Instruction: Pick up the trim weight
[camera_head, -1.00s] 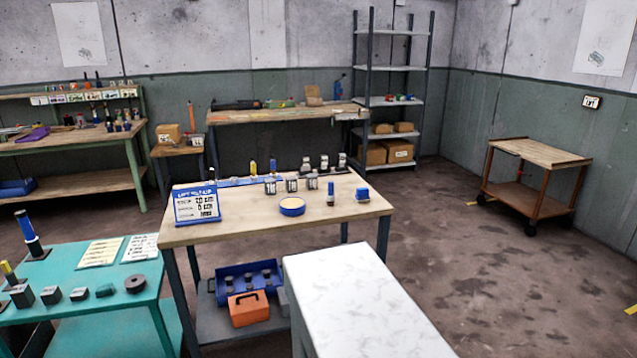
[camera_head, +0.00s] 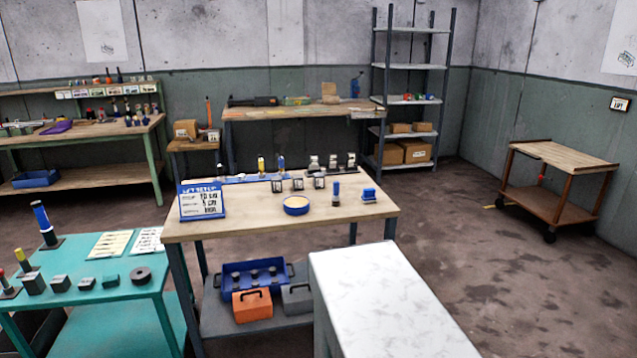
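I cannot tell which object is the trim weight; nothing in view is readably marked as it. On the teal table at the left stand a dark ring-shaped disc (camera_head: 141,274), small dark blocks (camera_head: 60,284) and a tall blue-and-white post on a dark base (camera_head: 44,225). On the wooden table (camera_head: 255,225) in the middle are a round blue dish with a yellowish top (camera_head: 296,205), a blue-topped cylinder (camera_head: 336,194), a small blue block (camera_head: 369,195) and several dark-framed pieces (camera_head: 298,184). My gripper is not in view.
A blue-edged sign (camera_head: 201,200) stands on the wooden table. Below it are a blue bin (camera_head: 240,280) and an orange box (camera_head: 252,305). A white marbled top (camera_head: 385,295) fills the near middle. A wooden cart (camera_head: 553,155) stands right; floor between is clear.

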